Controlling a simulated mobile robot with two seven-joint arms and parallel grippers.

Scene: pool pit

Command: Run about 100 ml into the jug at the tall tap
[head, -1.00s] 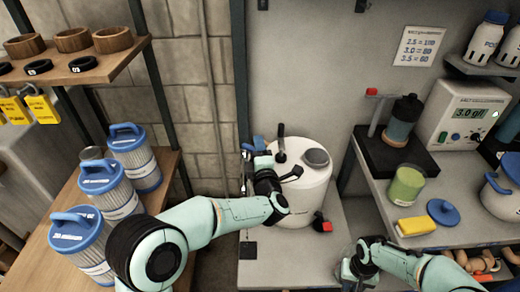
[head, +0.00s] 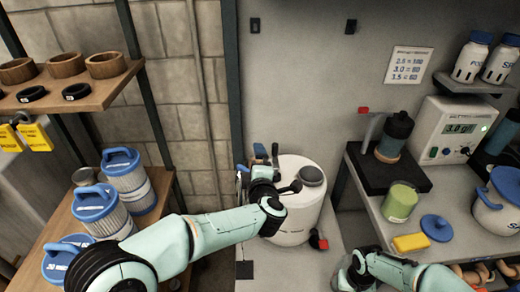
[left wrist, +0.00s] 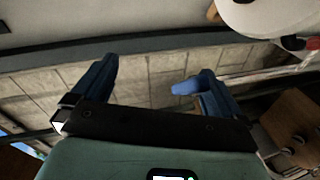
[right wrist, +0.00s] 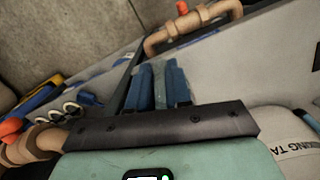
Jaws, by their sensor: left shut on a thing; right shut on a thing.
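My left gripper (head: 260,165) is in front of and beside a white drum (head: 292,215). In the left wrist view its fingers (left wrist: 150,85) stand well apart; whatever they hold cannot be made out. My right gripper (head: 350,272) is low, near the gap between the benches. I cannot identify the jug with certainty.
The drum has a small red-handled tap (head: 318,241). A black-capped bottle (head: 396,135), green jar (head: 399,203), yellow sponge (head: 410,242) and blue lid (head: 438,228) crowd the right bench. Blue-topped filter cartridges (head: 128,185) stand at left. A copper-coloured pipe (right wrist: 190,27) lies beyond my right fingers.

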